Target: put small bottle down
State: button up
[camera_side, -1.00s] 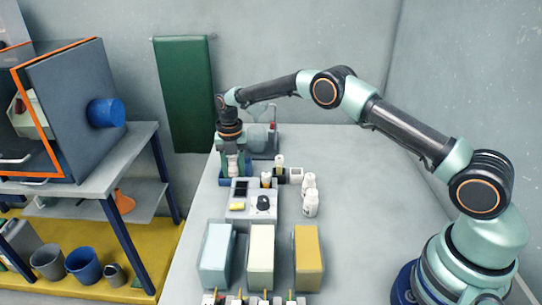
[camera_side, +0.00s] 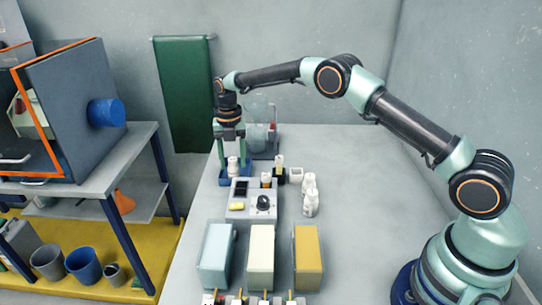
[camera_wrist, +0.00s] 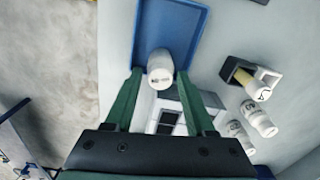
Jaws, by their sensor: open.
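The small white bottle (camera_side: 233,166) stands upright on the blue tray (camera_side: 222,175) at the far left of the table. In the wrist view the bottle (camera_wrist: 160,72) is at the near edge of the blue tray (camera_wrist: 172,25), with its round top facing the camera. My gripper (camera_side: 231,141) is open above the bottle, pointing down, its green fingers apart. In the wrist view my gripper's fingertips (camera_wrist: 160,76) appear on either side of the bottle with gaps, touching neither side.
A grey device (camera_side: 251,206) with a screen and knob stands just in front of the tray. Blue, cream and yellow blocks (camera_side: 261,252) are nearer. The table's right side is clear.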

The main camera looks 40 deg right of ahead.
aim_at(232, 160)
notch_tip(232, 160, up, 8)
jog(key=s+d+r+m+t, duration=0.3)
jog(key=s+r+m, duration=1)
jog(key=r+m, duration=0.2)
jog(key=s+d+f+m+t, duration=0.1)
jog(key=s+f+m+t, duration=0.1)
jog(key=s+m, duration=1.1)
jog(key=s+f, duration=0.1)
jog(key=s, duration=0.1)
jog(key=shift+s+f+m+t, duration=0.25)
jog(key=shift+s+m+t, duration=0.05)
jog(key=shift+s, duration=0.1)
